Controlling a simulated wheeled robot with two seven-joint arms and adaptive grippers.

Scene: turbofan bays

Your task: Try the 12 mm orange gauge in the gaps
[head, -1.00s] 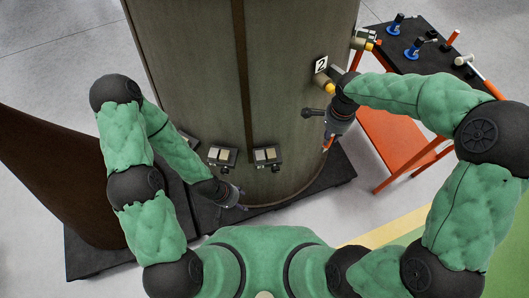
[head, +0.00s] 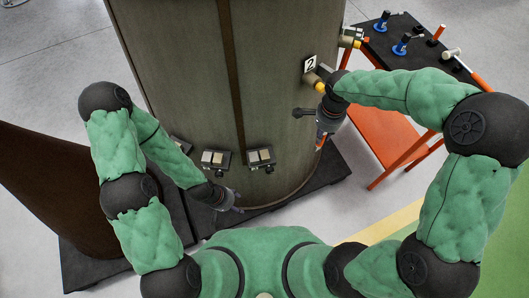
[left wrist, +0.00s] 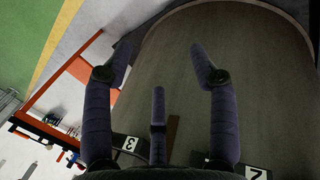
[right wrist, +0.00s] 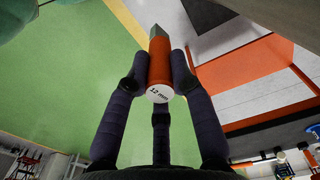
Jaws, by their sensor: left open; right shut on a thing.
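The orange 12 mm gauge (right wrist: 160,68) is held by my right gripper (right wrist: 159,80). Its white end, marked "12 mm", faces the right wrist camera, and a grey tip points away. In the head view the gauge (head: 320,144) shows as a small orange piece below my right gripper (head: 327,122), beside the drum's right side and apart from the fixtures. My left gripper (head: 225,197) is open and empty, low in front of the drum. Two fixtures with pale blocks, the left one (head: 215,158) and the right one (head: 261,156), sit on the drum; their gaps are too small to judge.
The large grey-brown drum (head: 180,80) stands on a black base (head: 95,255). An orange-legged cart (head: 385,140) at right carries blue-based items and a hammer (head: 452,55). A brown curved panel (head: 45,185) stands left.

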